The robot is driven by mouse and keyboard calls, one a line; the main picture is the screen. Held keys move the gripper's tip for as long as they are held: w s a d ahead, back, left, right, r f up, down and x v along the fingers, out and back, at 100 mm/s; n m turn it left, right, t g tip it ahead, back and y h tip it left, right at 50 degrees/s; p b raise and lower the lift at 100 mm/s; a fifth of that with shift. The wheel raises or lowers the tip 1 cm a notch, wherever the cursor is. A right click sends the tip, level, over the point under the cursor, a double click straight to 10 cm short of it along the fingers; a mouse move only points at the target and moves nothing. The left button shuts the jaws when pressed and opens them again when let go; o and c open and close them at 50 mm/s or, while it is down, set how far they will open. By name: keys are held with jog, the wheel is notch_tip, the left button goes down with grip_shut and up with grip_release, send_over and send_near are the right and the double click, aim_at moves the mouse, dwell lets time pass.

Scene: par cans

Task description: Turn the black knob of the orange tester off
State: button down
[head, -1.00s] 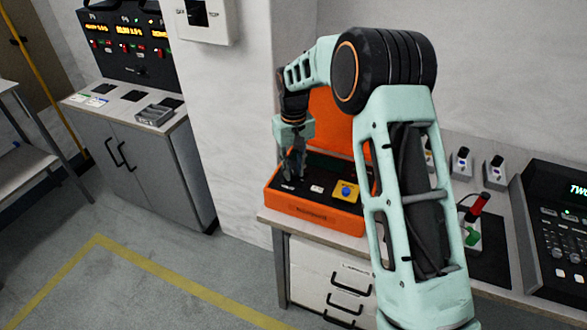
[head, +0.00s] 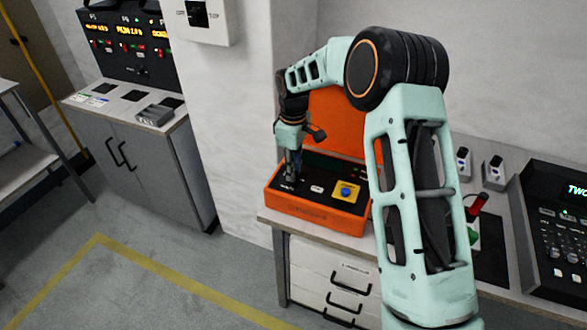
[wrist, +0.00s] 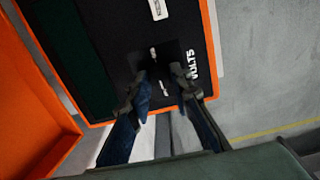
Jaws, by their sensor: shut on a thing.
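The orange tester (head: 313,214) stands open on the bench, its orange lid (head: 337,125) raised at the back. It also shows in the wrist view (wrist: 211,45), where its dark panel carries the word VOLTS. My gripper (head: 290,180) points down over the panel's left part. In the wrist view my gripper (wrist: 162,78) has its fingers close together around the black knob (wrist: 153,57), near the VOLTS label. The knob is dark against the dark panel and mostly hidden by the fingers; only a pale mark shows clearly.
A yellow plate with a blue button (head: 346,191) is on the panel's right, near a small white label (head: 317,188). A red-handled device (head: 474,212) and a black console (head: 560,225) stand farther right. Open floor lies left of the bench.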

dwell(0.3)
jog(key=c, duration=1.7)
grip_release()
jog(key=shift+c, duration=0.2)
jog(key=shift+r, duration=0.1)
notch_tip(320, 180, up, 12)
